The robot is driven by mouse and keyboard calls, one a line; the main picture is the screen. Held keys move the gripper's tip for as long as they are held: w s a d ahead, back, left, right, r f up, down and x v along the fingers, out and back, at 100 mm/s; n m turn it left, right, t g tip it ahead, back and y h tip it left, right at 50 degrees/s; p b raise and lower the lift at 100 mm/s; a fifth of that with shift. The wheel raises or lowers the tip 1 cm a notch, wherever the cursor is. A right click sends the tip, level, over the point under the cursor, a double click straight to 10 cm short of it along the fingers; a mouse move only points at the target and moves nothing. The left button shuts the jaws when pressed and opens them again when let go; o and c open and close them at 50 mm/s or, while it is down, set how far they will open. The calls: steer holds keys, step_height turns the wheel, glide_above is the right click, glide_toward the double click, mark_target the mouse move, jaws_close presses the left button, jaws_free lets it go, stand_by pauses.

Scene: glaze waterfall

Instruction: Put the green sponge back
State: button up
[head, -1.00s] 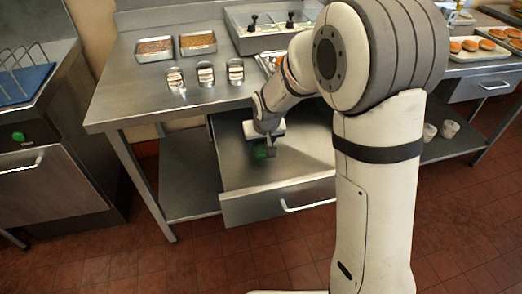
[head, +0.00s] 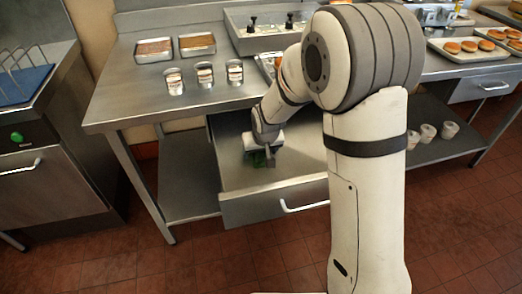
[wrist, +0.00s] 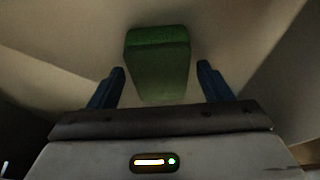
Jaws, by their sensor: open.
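The green sponge (wrist: 158,62) is a green block lying in the open drawer (head: 272,202) under the steel counter. In the head view the sponge (head: 258,159) is small and partly hidden by my gripper (head: 266,157). In the wrist view my gripper (wrist: 160,85) is open, with one blue finger to each side of the sponge. There is a gap between each finger and the sponge. Whether the sponge rests flat on the drawer floor is hard to tell.
Several dessert cups (head: 205,75) stand near the counter's front edge, with two brown-filled trays (head: 154,50) behind them. Buns on a tray (head: 478,46) are at the right. The drawer's front wall and sides surround my gripper. The drawer floor around the sponge looks clear.

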steer(key=shift+r, duration=0.15)
steer(key=shift+s+r, duration=0.1)
steer(key=shift+r, duration=0.25)
steer(key=p+v, duration=0.1)
steer(key=v, duration=1)
steer(key=s+d+r+m+g, duration=0.1)
steer(key=s+d+r, duration=0.1)
steer(key=s+d, duration=0.5)
steer(key=s+d+r+m+g+h, duration=0.1)
steer(key=s+d+r+m, duration=0.1)
steer(key=s+d, duration=0.6)
steer(key=s, duration=0.6)
steer(key=shift+s+d+r, duration=0.2)
steer(key=shift+r, duration=0.05)
